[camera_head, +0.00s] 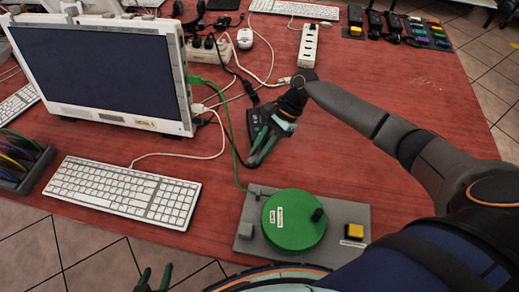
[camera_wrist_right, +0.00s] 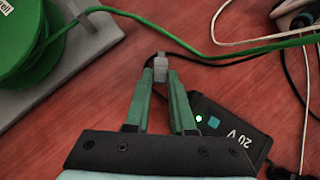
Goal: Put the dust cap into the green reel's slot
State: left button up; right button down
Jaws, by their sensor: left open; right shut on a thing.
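The green reel (camera_head: 292,222) sits on a grey base plate (camera_head: 347,215) at the table's near edge; part of it shows at the upper left of the right wrist view (camera_wrist_right: 22,40). I cannot clearly make out its slot. My right gripper (camera_head: 252,161) is low over the table, behind and left of the reel. In the right wrist view its green fingers are shut on a small grey piece, apparently the dust cap (camera_wrist_right: 161,68), at the tips. My left gripper (camera_head: 155,280) is open at the bottom edge of the head view, off the table.
A green cable (camera_head: 233,150) runs from the plate to the monitor (camera_head: 100,70). A black 20 V box (camera_wrist_right: 225,128) lies beside the right fingers. A keyboard (camera_head: 122,190) is at left. A yellow button (camera_head: 354,231) is on the plate.

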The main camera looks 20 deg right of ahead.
jog(key=shift+r+p, duration=0.7)
jog(key=shift+p, duration=0.2)
notch_tip(320, 180, up, 2)
jog(key=p, duration=0.3)
notch_tip(320, 180, up, 4)
jog(key=p, duration=0.4)
jog(key=shift+f+p, duration=0.2)
jog(key=shift+p, duration=0.2)
jog(key=c, duration=1.4)
grip_release()
grip_shut()
